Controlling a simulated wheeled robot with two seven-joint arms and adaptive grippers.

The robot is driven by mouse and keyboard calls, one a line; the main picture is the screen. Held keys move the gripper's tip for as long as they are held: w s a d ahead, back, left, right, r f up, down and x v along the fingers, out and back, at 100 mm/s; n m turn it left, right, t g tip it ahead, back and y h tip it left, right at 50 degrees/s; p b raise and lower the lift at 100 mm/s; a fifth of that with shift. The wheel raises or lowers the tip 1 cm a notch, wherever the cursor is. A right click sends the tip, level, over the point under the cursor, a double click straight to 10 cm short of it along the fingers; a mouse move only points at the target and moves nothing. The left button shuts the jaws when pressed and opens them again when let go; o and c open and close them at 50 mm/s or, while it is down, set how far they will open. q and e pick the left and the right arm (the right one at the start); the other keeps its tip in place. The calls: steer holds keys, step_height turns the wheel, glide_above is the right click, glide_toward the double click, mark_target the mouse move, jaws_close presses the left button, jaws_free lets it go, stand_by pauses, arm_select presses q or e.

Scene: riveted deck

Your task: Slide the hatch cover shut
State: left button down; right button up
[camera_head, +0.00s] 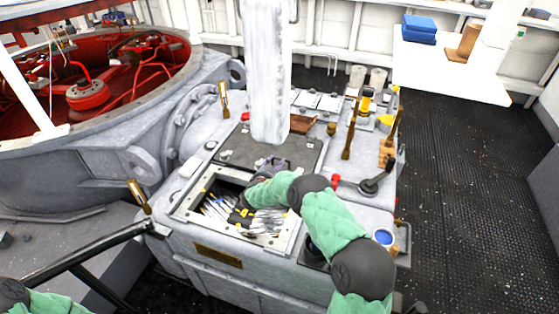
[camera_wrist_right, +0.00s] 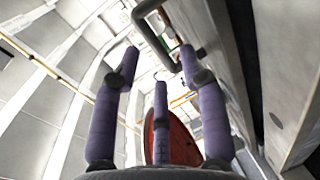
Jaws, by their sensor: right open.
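The hatch cover (camera_head: 236,151) is a dark grey flat plate on the grey console, behind a rectangular opening (camera_head: 188,209). The opening is uncovered and shows several light and dark tools or parts inside. My right gripper (camera_head: 271,166) is at the front right part of the cover, just above the back edge of the opening. Its purple fingers are spread in the right wrist view (camera_wrist_right: 160,75), with nothing held between them. A grey bent bar (camera_wrist_right: 152,28) shows beyond the fingertips there. Whether the fingers touch the cover I cannot tell. My left gripper is out of view.
A pale upright column (camera_head: 269,70) hides part of the cover's far side. Levers with brown grips (camera_head: 348,140), a black knob lever (camera_head: 375,180) and a blue-topped cup (camera_head: 384,237) stand on the console's right. A red-lined round well (camera_head: 90,85) lies left.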

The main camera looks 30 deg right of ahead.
mark_target(279, 159)
steer(key=shift+b+x, duration=0.5)
steer(key=shift+x, duration=1.75)
jaws_close()
